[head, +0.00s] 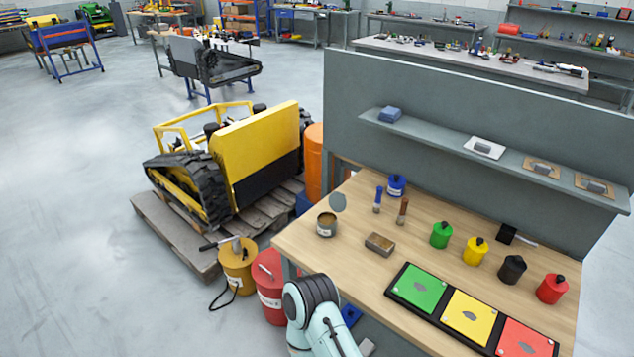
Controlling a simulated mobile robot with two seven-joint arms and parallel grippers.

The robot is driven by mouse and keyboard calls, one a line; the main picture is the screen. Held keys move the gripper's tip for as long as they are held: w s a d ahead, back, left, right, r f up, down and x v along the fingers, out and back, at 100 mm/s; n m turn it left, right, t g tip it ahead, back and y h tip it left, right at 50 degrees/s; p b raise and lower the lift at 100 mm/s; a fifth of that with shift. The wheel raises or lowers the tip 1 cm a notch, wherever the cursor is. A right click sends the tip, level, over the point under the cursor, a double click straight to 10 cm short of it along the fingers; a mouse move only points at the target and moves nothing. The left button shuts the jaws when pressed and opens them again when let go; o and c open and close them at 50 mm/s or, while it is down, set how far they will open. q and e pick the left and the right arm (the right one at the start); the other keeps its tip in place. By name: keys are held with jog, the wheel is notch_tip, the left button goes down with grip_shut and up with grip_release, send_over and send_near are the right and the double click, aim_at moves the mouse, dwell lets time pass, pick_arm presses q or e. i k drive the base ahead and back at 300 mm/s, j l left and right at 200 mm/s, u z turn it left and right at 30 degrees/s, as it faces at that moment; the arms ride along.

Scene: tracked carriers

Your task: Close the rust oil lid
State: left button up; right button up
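An open round metal can (327,226) with a pale label and a brown inside stands near the left edge of the wooden workbench (350,270). A flat grey round lid (338,202) shows just behind it, off the can's mouth. I cannot read the label, so I cannot confirm that this is the rust oil, nor tell whether the lid is hinged to the can. Part of my own arm shows at the bottom, in front of the bench. Neither of my grippers is in view.
A brown block (380,244), a blue pot (396,185) and two upright handled tools stand near the can. Green (441,235), yellow (475,251), black (512,270) and red (551,289) pots stand farther right. A coloured panel (470,317) lies in front. A grey shelf (450,142) overhangs the back.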

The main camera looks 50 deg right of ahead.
aim_at(338, 201)
jog(key=i+j+z, duration=0.1)
jog(key=i, duration=1.55)
jog(key=i+l+z, duration=0.1)
jog(key=i+z, duration=0.4)
jog(key=i, duration=0.15)
jog(key=i+j+z, duration=0.15)
jog(key=i+z, duration=0.35)
jog(key=i, duration=0.2)
jog(key=i+z, duration=0.1)
jog(key=z, duration=0.3)
jog(key=i+z, duration=0.1)
jog(key=z, duration=0.3)
jog(key=i+j+z, duration=0.1)
jog(key=z, duration=0.25)
jog(key=i+j+z, duration=0.1)
jog(key=z, duration=0.3)
